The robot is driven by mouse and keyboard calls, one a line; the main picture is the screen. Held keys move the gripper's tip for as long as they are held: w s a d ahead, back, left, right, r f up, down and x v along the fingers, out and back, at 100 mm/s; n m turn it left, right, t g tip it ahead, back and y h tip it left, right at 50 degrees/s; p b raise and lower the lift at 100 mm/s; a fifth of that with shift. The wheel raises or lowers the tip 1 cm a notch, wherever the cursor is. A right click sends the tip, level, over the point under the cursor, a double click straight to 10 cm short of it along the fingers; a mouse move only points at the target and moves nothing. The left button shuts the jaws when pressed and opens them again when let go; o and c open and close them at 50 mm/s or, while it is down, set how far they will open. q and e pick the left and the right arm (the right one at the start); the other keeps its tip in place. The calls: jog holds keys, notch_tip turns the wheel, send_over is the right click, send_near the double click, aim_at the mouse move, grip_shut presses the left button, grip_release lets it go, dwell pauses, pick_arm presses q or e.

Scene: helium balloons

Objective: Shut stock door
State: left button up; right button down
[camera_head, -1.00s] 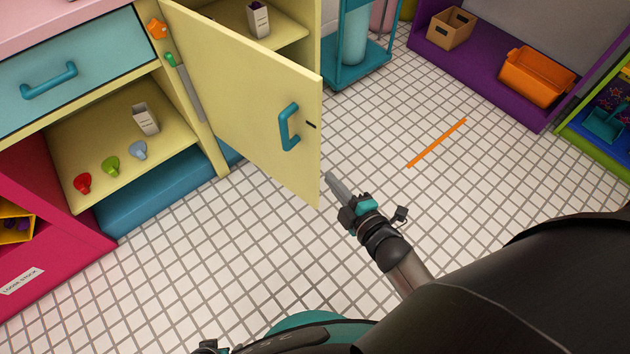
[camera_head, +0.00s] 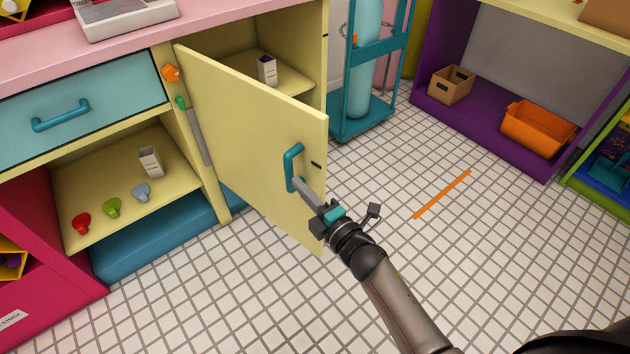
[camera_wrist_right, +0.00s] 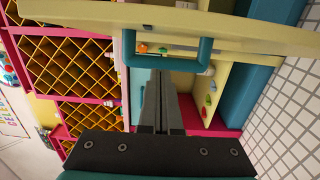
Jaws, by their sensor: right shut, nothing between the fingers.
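The stock door (camera_head: 245,130) is a pale yellow panel hinged at its left side. It stands ajar, swung out from the cupboard, with the inside shelf showing above it. Its teal handle (camera_head: 290,167) is on the outer face near the free edge. My right gripper (camera_head: 298,185) is shut and empty, with its fingertips at the lower end of the handle in the head view. In the right wrist view the handle (camera_wrist_right: 168,64) spans just past the shut fingers (camera_wrist_right: 157,92). Whether they touch is unclear. My left gripper is not in view.
A teal trolley with a gas cylinder (camera_head: 368,60) stands behind the door's free edge. An open shelf (camera_head: 75,195) with coloured balloon pieces lies left. An orange strip (camera_head: 442,194) lies on the otherwise clear tiled floor at right.

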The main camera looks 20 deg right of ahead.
aim_at(316, 178)
jog(key=shift+w+d, duration=0.3)
jog(key=shift+d, duration=0.3)
jog(key=shift+w+d, duration=0.3)
jog(key=shift+d, duration=0.3)
jog(key=shift+w+d, duration=0.3)
jog(key=shift+d, duration=0.3)
jog(key=shift+d+b, duration=0.1)
jog(key=shift+b, duration=0.2)
